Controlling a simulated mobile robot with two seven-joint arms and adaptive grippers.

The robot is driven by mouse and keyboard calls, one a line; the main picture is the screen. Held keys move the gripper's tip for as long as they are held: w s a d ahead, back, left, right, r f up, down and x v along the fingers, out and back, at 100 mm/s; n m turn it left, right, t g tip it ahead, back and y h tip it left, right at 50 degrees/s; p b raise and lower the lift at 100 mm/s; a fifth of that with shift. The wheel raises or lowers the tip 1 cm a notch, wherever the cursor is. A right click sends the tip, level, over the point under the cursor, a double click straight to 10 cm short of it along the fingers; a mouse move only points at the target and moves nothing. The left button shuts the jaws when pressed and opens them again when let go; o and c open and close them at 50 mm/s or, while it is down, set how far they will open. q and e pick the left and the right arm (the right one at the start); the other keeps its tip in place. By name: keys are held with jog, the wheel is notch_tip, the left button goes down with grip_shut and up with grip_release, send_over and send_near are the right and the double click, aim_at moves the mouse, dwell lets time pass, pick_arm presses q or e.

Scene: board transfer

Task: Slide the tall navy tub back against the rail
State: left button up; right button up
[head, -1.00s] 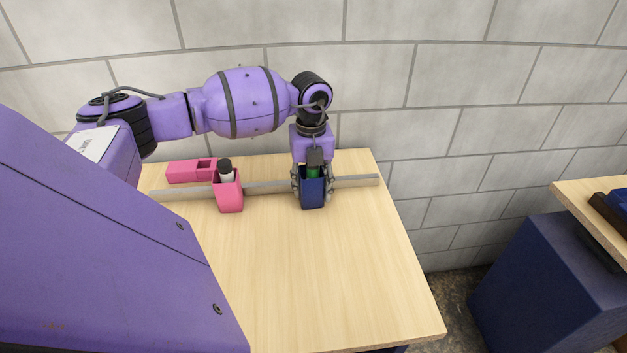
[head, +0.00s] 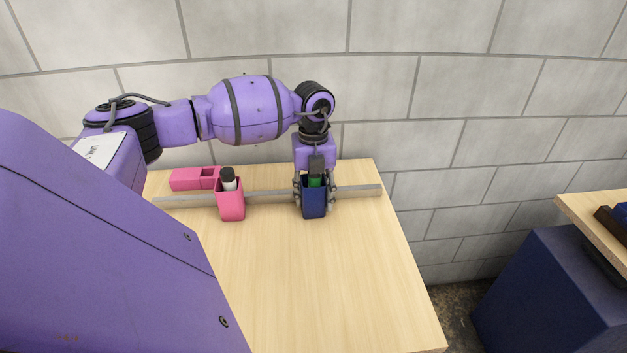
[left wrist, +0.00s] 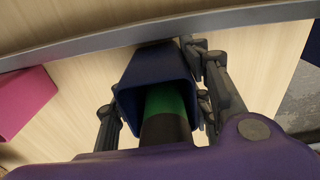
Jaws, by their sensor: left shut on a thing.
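The tall navy tub (head: 314,204) stands upright on the wooden table, at the front side of the grey rail (head: 270,195). A green and dark object (head: 315,181) is inside it; it also shows in the left wrist view (left wrist: 165,103). My left gripper (head: 315,195) reaches down from above and is shut on the tub, a finger on each side. In the left wrist view the navy tub (left wrist: 160,62) lies between the fingers, with its back wall close to the rail (left wrist: 130,47); whether they touch is hard to tell. My right gripper is not in view.
A pink tub (head: 230,205) holding a black-capped white bottle (head: 228,178) stands left of the navy tub, at the rail. A pink tray (head: 190,179) lies behind the rail. The table front (head: 320,280) is clear. Another table (head: 590,215) stands at the right.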

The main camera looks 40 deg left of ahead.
pick_arm(q)
jog(key=shift+w+a+r+t, duration=0.15)
jog(key=shift+w+a+r, duration=0.25)
jog(key=shift+a, duration=0.2)
jog(key=shift+w+a+r+t, duration=0.15)
jog(key=shift+w+a+r, duration=0.15)
jog(key=shift+w+a, duration=0.5)
jog(key=o, duration=1.2)
jog(key=shift+o, duration=0.2)
jog(key=shift+w+a+f, duration=0.5)
jog(key=shift+w+f, duration=0.15)
jog(key=shift+f, duration=0.15)
jog(key=shift+s+d+r, duration=0.25)
jog(key=shift+s+d, duration=0.1)
jog(key=shift+s, duration=0.1)
jog(key=shift+r, duration=0.15)
notch_tip(320, 180, up, 12)
